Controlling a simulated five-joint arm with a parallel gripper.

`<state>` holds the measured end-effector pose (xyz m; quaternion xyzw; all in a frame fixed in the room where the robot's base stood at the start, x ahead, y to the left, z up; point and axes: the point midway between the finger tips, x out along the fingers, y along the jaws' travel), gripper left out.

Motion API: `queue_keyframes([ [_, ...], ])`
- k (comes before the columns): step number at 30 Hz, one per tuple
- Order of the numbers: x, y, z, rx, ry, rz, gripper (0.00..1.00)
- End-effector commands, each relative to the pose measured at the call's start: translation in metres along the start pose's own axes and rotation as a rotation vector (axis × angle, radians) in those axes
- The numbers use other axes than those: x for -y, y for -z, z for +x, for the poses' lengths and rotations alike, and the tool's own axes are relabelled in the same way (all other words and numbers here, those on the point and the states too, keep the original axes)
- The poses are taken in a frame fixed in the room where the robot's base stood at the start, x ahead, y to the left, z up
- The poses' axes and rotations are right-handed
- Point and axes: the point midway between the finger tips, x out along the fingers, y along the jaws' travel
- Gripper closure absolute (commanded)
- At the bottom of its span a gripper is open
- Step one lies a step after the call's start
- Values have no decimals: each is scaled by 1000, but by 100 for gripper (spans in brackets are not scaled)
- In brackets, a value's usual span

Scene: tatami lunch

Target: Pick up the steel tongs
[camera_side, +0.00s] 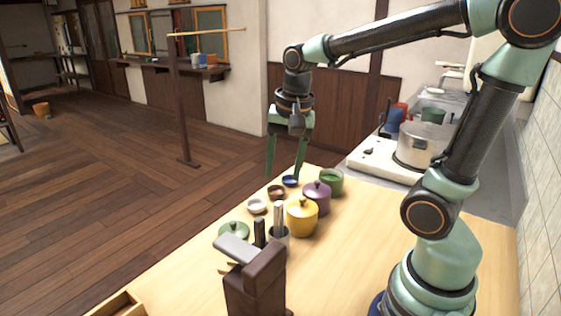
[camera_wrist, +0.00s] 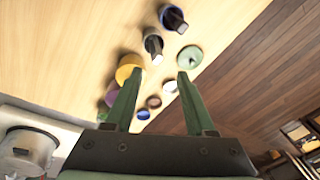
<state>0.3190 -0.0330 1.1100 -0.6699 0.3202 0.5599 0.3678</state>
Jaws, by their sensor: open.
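A slim pale metallic piece, likely the steel tongs (camera_side: 279,214), stands upright in a small grey cup (camera_side: 281,236) on the wooden table in the side view. A dark-handled piece (camera_side: 259,232) stands just left of it. Upright pieces (camera_wrist: 153,43) also show near the top of the wrist view, but I cannot tell which is the tongs. My gripper (camera_side: 284,178) is open and empty, pointing down above the far end of the table, beyond the cup. In the wrist view my gripper (camera_wrist: 159,74) has its fingers spread wide with nothing held.
A yellow pot (camera_side: 302,218), a purple pot (camera_side: 317,197) and a green cup (camera_side: 332,182) stand close by. A white bowl (camera_side: 257,206), brown bowl (camera_side: 276,191) and green lidded dish (camera_side: 233,232) line the left edge. A dark block (camera_side: 254,284) stands in front. The table's right side is clear.

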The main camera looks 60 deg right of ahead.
Motion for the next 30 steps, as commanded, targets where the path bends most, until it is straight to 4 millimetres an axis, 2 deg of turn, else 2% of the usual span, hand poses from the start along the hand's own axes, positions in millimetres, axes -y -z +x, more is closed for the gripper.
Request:
queue_keyframes([
  [3,1,12,13,41,-76,256,45],
  [9,1,22,24,63,-150,508,45],
  [14,-1,22,37,65,-165,555,45],
  [24,-8,16,88,65,-164,551,45],
  [30,-8,14,100,65,-163,549,45],
])
